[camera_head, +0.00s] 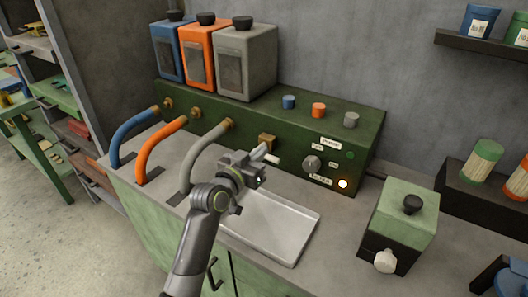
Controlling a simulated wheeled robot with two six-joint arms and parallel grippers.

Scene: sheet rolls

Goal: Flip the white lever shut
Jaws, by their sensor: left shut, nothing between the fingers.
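The white lever (272,159) shows only as a short pale piece just beyond my left gripper, below the brass fitting (267,141) on the green machine's front. My left gripper (259,153) is shut and empty, right up against the lever area. The gripper hides part of the lever, so I cannot tell whether they touch or how far the lever is turned. My right gripper is not in view.
The green machine (240,152) carries blue, orange and grey tanks with matching hoses at left. A metal tray (285,235) lies below my gripper. A pale green box (405,215) stands further right.

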